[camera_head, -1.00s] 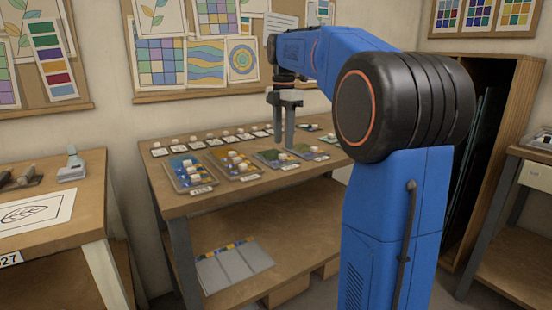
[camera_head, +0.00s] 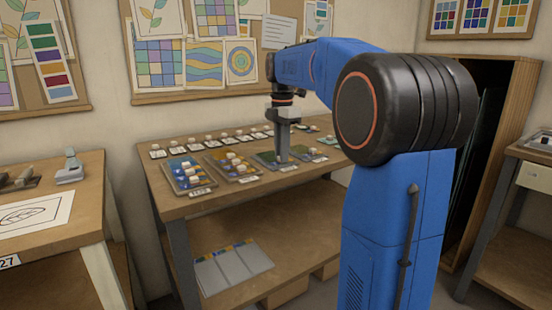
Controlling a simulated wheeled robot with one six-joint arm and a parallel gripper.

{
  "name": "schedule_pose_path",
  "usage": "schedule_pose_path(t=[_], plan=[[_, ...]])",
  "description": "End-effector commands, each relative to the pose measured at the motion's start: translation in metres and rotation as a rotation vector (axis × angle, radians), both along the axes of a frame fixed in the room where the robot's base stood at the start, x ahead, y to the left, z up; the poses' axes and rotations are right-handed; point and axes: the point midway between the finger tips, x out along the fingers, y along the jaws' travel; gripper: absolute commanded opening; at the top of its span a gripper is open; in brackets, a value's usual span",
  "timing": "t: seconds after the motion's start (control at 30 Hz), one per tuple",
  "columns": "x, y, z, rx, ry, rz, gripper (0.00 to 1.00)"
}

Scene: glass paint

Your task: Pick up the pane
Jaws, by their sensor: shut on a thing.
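My gripper (camera_head: 283,156) points straight down over the third tray (camera_head: 288,168) from the left on the middle table. Its fingers are shut on a pane at that tray, with the tips down at the tray's level. The held part is small and hidden by the fingers. Green shows in the tray (camera_head: 266,157) beside the fingers. The panes in the trays to the left, such as the blue and yellow tray (camera_head: 180,174), carry small white knobs.
A second tray (camera_head: 228,163) lies close left of my gripper and another tray (camera_head: 312,153) close right. A row of small white-knobbed pieces (camera_head: 209,139) runs along the table's back. A lower shelf (camera_head: 305,225) holds grey sheets (camera_head: 232,263).

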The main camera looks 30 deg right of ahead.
Motion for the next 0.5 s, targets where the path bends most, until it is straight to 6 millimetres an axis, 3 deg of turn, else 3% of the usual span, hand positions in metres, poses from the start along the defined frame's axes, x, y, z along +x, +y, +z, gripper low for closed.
schedule_pose_path(t=[0.23,0.5], plan=[[0.001,0.0,0.013,-0.001,-0.002,0.0,0.0],[0.001,0.0,0.061,-0.001,-0.003,0.0,0.0]])
